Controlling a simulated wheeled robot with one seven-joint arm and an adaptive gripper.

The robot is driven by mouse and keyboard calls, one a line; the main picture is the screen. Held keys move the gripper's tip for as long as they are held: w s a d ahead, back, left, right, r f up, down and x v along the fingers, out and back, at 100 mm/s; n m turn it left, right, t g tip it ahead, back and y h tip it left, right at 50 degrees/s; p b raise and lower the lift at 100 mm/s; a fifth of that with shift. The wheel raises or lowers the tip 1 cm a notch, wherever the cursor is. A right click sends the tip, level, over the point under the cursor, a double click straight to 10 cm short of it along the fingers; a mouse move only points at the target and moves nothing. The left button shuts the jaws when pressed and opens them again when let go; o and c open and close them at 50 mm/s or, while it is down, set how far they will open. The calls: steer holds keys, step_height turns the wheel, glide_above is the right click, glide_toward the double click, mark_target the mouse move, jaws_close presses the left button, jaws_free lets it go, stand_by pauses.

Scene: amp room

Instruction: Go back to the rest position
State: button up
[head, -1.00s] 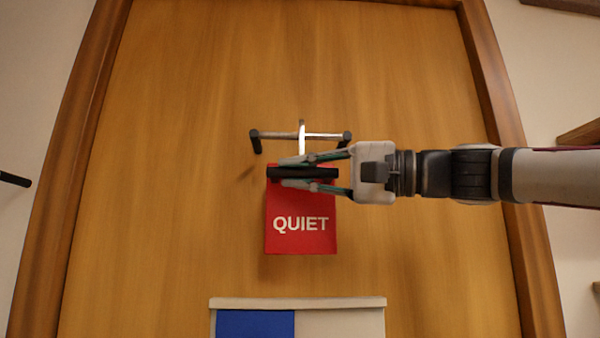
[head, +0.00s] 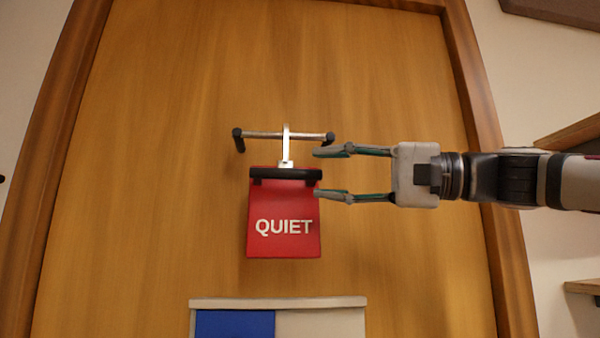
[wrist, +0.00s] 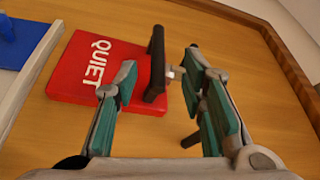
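My gripper (head: 331,173) is open and empty in the head view, just right of a red sign reading QUIET (head: 284,242). A black bar handle (head: 286,174) runs along the sign's top edge. The sign hangs at a silver hook bracket (head: 286,150) on the wooden door, below a crossbar with black ends. In the wrist view the open fingers (wrist: 160,80) reach toward the sign (wrist: 85,70) and its black handle (wrist: 155,65), with nothing held between them. The fingertips look close to the handle's right end.
A wooden door (head: 380,80) in a darker frame fills the background. A pale panel with a blue part (head: 235,324) lies below the sign. Shelves (head: 575,135) stand at the right wall. The door area right of the sign is clear apart from my arm.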

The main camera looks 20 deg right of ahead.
steer(key=shift+v, duration=2.15)
steer(key=s+a+f+n+g+h+p, duration=0.1)
steer(key=s+a+f+g+h, duration=0.15)
steer(key=f, duration=0.45)
steer(key=s+a+f+n+g+h+p, duration=0.1)
steer(key=a+f+h, duration=0.1)
steer(key=a+f, duration=0.35)
steer(key=s+a+f+n+g+h+p, duration=0.1)
steer(key=a+f+h, duration=0.15)
steer(key=f, duration=0.65)
steer(key=s+d+f+n+g+h+p, duration=0.1)
steer(key=s+f+g+h, duration=0.1)
steer(key=f, duration=0.6)
steer(key=s+d+f+n+g+h+p, duration=0.1)
steer(key=s+d+f+g+h, duration=0.1)
steer(key=s+f+h, duration=0.3)
step_height(320, 180, down, 5)
steer(key=shift+s+d+r+h, duration=0.2)
steer(key=shift+s+d+h, duration=0.1)
steer(key=shift+s, duration=0.55)
steer(key=shift+a, duration=0.1)
